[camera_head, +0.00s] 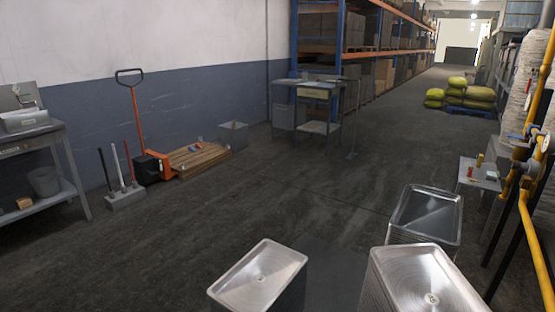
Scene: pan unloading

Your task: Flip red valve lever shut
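A yellow pipe (535,245) runs up the right edge, with brass-coloured fittings (522,168) and a pale round gauge-like part (543,141) on it. The red valve lever cannot be made out clearly among these small, crowded parts, so I cannot tell its position. Neither of my grippers is in view.
Stacks of metal pans stand in front: one at the bottom middle (262,277), one at the bottom right (425,283) and one behind it (427,213). A small grey table (482,181) stands by the pipe. An orange pallet jack (139,118) is at left. Mid-floor is clear.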

